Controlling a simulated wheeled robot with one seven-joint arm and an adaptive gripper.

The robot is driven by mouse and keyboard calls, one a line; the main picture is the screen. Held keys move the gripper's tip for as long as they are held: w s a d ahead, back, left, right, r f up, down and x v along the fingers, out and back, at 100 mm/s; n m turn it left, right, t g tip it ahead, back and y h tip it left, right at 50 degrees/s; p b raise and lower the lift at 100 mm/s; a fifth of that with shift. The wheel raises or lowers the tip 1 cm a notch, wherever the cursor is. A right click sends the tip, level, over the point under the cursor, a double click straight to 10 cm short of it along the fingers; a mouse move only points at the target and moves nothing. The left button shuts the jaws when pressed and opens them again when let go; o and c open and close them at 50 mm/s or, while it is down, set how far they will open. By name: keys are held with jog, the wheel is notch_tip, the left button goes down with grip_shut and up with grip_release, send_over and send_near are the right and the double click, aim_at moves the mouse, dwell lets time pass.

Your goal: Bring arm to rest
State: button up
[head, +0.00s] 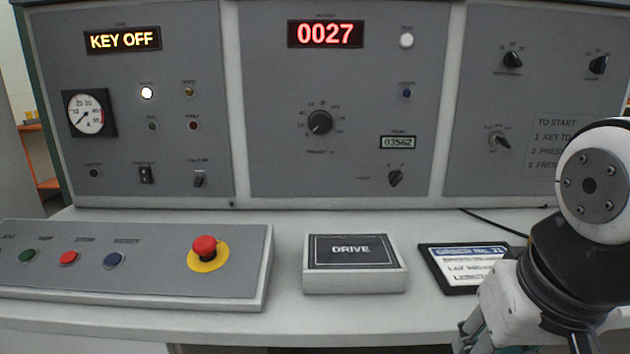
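My arm stands at the lower right of the head view, its white and black links in front of the desk's right end. Part of my gripper (468,335) shows low at the picture's bottom edge, below the order card. Its fingertips are mostly cut off or hidden, so I cannot tell whether it is open or shut. The control panel (270,160) stands upright behind the desk. Its left display (122,39) reads KEY OFF and its middle display (325,34) reads 0027.
A sloped button box (130,285) with a red mushroom button (205,248) lies at left. A DRIVE box (355,282) sits mid-desk. A dark-framed order card (450,280) lies beside my arm, with a black cable (485,218) behind it. Bare desk shows between the boxes.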

jog(key=s+f+n+g, duration=0.15)
jog(key=s+g, duration=0.25)
jog(key=s, duration=0.9)
notch_tip(320, 180, up, 27)
jog(key=w+t+p, duration=0.1)
jog(key=t+p, duration=0.3)
jog(key=p, duration=2.2)
jog(key=shift+d, duration=0.3)
jog(key=shift+m, duration=0.25)
